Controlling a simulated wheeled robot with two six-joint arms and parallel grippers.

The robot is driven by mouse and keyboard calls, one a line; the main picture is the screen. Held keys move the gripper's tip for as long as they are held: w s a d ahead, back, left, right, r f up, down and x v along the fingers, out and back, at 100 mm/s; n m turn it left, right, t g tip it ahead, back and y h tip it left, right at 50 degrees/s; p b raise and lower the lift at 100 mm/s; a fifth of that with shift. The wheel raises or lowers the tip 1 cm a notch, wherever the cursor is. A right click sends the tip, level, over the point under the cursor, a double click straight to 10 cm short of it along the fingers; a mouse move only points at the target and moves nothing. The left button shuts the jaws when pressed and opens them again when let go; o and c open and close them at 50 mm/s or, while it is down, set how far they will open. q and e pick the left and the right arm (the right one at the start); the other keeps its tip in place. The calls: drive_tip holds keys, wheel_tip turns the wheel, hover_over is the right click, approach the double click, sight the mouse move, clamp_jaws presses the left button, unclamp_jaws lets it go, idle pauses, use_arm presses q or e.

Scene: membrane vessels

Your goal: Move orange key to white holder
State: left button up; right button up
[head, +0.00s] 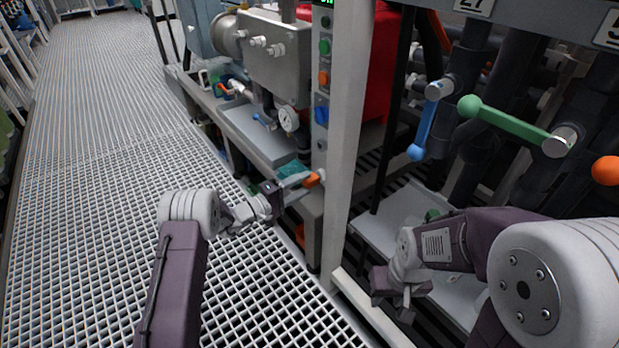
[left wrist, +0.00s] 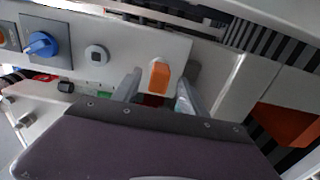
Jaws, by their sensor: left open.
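The orange key (head: 312,180) is at the lower end of a pale control panel on the white post. In the left wrist view the orange key (left wrist: 159,77) shows with a pale top edge against the panel. My left gripper (head: 298,182) is at the key in the head view. Its two grey fingers stand open on either side of the key in the wrist view (left wrist: 158,92), with visible gaps. My right gripper (head: 402,296) hangs low at the right, away from the key; its jaw opening is unclear. I cannot pick out the white holder for certain.
The white post (head: 346,130) stands between my arms. Blue (head: 424,125) and green (head: 510,122) valve levers are at the right. Open grating floor (head: 90,180) lies left.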

use_arm(q)
drive_tip(key=p+v, duration=0.2)
drive_tip(key=v, duration=0.3)
drive_tip(key=shift+s+a, duration=0.25)
drive_tip(key=shift+a, duration=0.1)
use_arm(e)
wheel_tip(320, 180, up, 3)
drive_tip(key=shift+r, duration=0.2)
